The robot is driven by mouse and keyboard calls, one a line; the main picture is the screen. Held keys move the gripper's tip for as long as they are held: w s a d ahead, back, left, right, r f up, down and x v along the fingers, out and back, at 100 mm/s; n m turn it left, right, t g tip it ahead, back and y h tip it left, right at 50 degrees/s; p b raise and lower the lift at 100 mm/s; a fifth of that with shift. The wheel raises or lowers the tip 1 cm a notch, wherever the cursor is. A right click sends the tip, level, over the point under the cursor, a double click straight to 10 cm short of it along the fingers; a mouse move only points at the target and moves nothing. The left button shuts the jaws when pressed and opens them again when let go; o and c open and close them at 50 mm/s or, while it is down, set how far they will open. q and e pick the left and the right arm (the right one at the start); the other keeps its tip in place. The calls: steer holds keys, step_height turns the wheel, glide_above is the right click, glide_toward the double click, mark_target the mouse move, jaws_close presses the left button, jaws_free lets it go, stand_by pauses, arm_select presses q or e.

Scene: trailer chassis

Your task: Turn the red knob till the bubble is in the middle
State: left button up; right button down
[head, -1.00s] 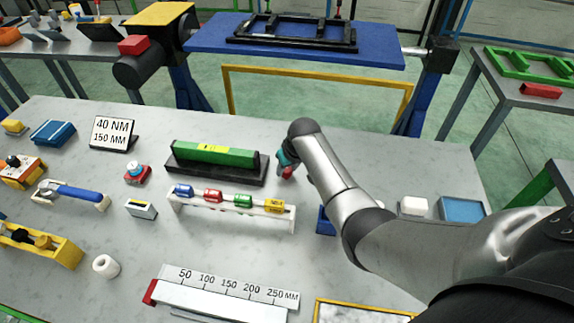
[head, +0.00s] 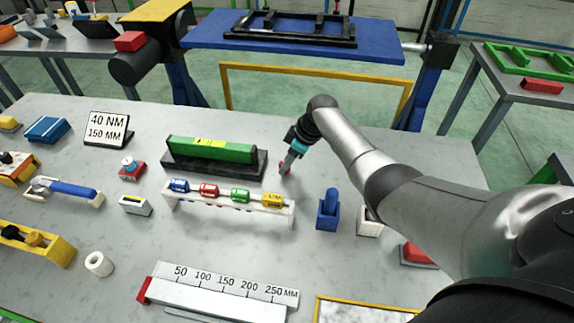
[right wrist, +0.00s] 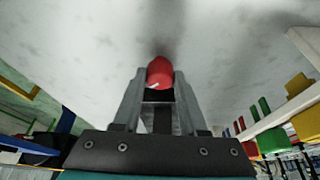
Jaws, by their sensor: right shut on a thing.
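The green level (head: 235,153) lies on a black base (head: 190,168) near the middle of the table in the head view. Its yellow vial window (head: 211,142) shows on top, but the bubble is too small to make out. The red knob (head: 284,168) is at the right end of the base, partly hidden by my right gripper (head: 287,165), which comes down on it at a slant. In the right wrist view, the red knob (right wrist: 159,72) sits between the two fingertips, and the gripper is shut on it. My left gripper is not in view.
A white rack (head: 228,212) with several coloured tools stands just in front of the level. A blue holder (head: 327,215) is to the right, below my arm. A 40 NM / 150 MM sign (head: 106,129) stands at the left. A ruler stand (head: 222,288) is near the front.

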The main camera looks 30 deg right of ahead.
steer(key=shift+n, duration=0.3)
stand_by(0.4)
steer(key=shift+c, duration=2.2)
jaws_free()
steer(key=shift+r, duration=0.1)
steer(key=shift+d+r, duration=0.1)
steer(key=shift+r, duration=0.15)
steer(key=p+v, duration=0.2)
steer(key=v, duration=1.2)
steer(key=shift+r+p, duration=0.25)
steer(key=shift+p, duration=0.05)
steer(key=shift+d, duration=0.1)
